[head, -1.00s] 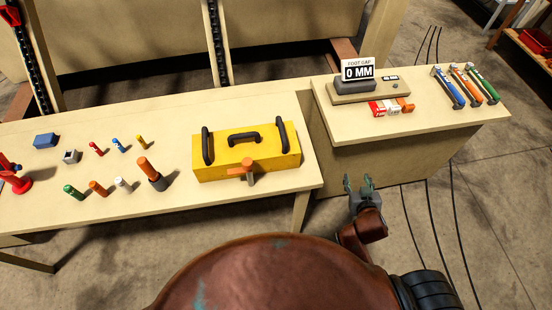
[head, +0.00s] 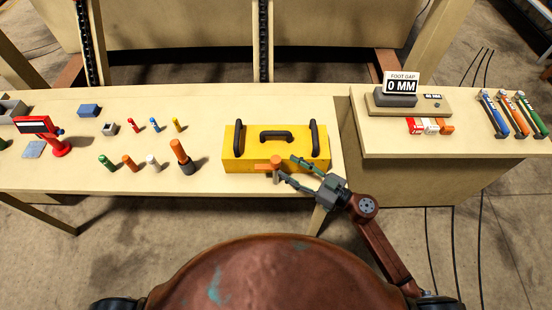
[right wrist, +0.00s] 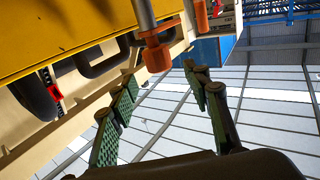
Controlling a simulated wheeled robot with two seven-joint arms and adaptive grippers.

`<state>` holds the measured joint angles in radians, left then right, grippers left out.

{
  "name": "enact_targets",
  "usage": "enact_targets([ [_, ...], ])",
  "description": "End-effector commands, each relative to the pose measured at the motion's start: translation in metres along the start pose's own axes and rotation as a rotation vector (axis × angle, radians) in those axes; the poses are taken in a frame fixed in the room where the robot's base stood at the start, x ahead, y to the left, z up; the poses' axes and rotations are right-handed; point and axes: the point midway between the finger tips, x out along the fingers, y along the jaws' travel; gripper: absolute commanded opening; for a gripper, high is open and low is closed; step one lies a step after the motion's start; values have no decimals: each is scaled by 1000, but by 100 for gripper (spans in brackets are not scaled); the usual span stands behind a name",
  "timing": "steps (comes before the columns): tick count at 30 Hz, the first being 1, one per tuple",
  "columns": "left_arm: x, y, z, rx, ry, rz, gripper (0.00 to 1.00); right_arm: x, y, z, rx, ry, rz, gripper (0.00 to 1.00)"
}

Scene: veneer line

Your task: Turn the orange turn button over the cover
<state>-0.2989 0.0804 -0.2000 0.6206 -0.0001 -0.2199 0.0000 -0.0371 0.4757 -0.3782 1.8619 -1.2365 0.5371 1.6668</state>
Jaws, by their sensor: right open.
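The yellow cover (head: 250,148) with black handles sits on the bench. The orange turn button (head: 276,161) is at its front edge, on a grey post, with its orange bar pointing left in the head view. My right gripper (head: 286,168) is open, its two green-padded fingers around or just short of the button; I cannot tell whether they touch it. In the right wrist view the button (right wrist: 155,54) shows beyond the open fingertips (right wrist: 163,80), with the yellow cover (right wrist: 60,35) at upper left. My left gripper is not in view.
An orange-topped peg (head: 179,151) and several small coloured pegs stand left of the cover. A red stand (head: 55,140) is further left. On the right bench are a gauge reading 0 MM (head: 402,87) and several coloured clamps (head: 517,112). The bench front is clear.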

Motion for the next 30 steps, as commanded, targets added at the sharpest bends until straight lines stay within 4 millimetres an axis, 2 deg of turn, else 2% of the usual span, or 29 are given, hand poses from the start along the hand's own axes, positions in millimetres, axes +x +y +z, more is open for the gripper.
enact_targets([
  [6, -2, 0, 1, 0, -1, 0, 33, 36, 0, -3, 0, 5, 1, 44],
  [12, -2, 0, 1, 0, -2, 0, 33, 59, 1, -2, -1, 4, 3, 44],
  [23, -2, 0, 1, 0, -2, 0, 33, 64, 1, -2, 0, 4, 3, 44],
  [30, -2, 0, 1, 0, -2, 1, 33, 64, 1, -2, -1, 4, 3, 28],
])
